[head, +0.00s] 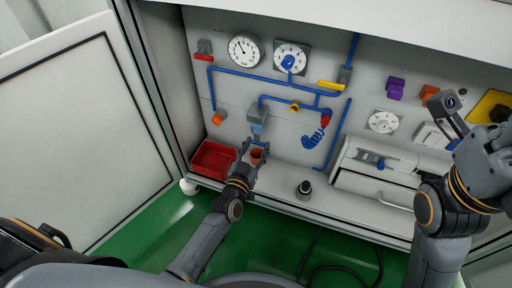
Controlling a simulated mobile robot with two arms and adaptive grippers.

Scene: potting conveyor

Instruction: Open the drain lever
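No lever is labelled as the drain lever, so I cannot tell which it is.
A red bin (213,160) stands left of my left gripper. A black-topped knob (304,188) stands on the ledge. Blue pipes (332,145), gauges (244,49) and a blue coil (312,139) crowd the panel. An open white door (80,120) stands at left. A dark cable lies on the green floor.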

